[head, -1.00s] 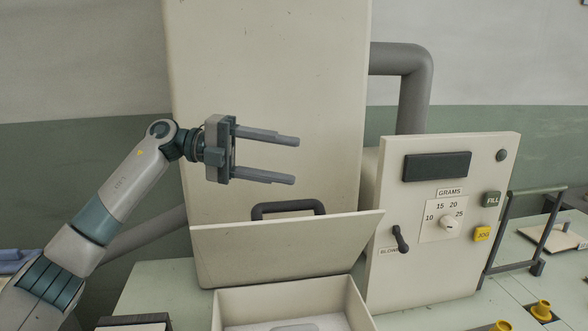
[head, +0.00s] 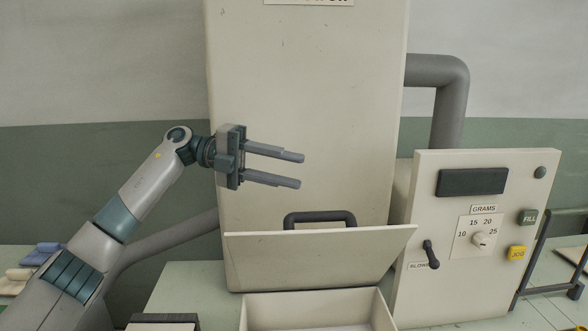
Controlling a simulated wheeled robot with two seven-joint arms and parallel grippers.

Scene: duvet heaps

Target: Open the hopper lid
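The hopper (head: 310,110) is a tall cream cabinet in the middle of the head view. Its lid (head: 310,256) is a cream panel low on the front, tilted outward at the top, with a dark bar handle (head: 320,216) showing just above its upper edge. My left gripper (head: 302,170) is open and empty in front of the hopper, above the handle and apart from it. Its two fingers point right. My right gripper is not in view.
An open cream bin (head: 262,312) stands below the lid. To the right is a control panel (head: 472,275) with a dial, FILL and JOG buttons and a blower lever (head: 431,254). A grey pipe (head: 450,105) runs behind it. Folded cloths (head: 42,254) lie at left.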

